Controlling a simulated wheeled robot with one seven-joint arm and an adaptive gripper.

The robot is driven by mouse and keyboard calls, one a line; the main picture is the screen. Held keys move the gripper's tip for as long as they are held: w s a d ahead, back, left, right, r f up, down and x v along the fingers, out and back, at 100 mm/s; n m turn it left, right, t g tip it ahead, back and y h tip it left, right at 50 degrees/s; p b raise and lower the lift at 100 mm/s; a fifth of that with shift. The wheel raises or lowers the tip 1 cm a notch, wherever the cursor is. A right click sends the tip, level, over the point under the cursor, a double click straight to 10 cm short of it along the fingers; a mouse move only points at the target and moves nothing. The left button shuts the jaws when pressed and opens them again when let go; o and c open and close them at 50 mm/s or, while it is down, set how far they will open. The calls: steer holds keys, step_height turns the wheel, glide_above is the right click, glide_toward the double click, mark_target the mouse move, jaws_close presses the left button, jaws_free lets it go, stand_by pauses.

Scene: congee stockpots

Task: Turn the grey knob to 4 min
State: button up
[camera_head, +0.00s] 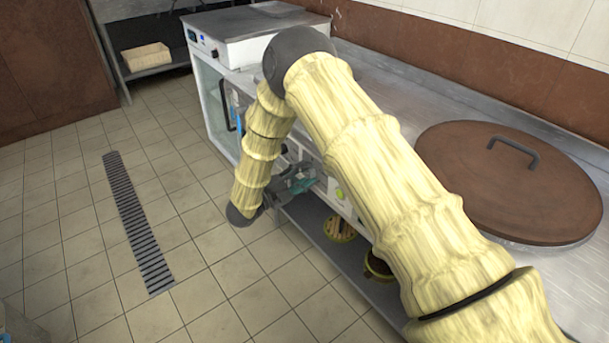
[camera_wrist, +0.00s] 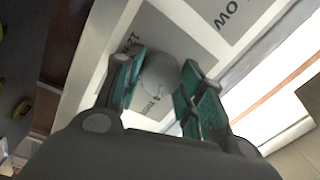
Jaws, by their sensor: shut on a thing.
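The grey knob (camera_wrist: 162,76) is round and sits on a white panel (camera_wrist: 105,45) with grey printed label patches, seen in the wrist view. My gripper (camera_wrist: 165,88) has one teal-padded finger on each side of the knob and is shut on it. The label's print is partly hidden by the knob and fingers, and I cannot read the knob's setting. In the head view my gripper (camera_head: 303,184) is at the front of the counter, largely behind my arm, and the knob is hidden there.
A brown round lid (camera_head: 470,185) with a handle covers a pot on the steel counter at right. A white appliance (camera_head: 250,38) stands at the back. A lower shelf (camera_head: 322,240) holds yellow-rimmed items.

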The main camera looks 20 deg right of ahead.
steer(key=o, duration=1)
steer(key=shift+a, duration=0.1)
steer(key=v, duration=1.1)
steer(key=shift+s+a+f, duration=0.15)
steer(key=shift+s+a, duration=0.05)
steer(key=shift+a, duration=0.15)
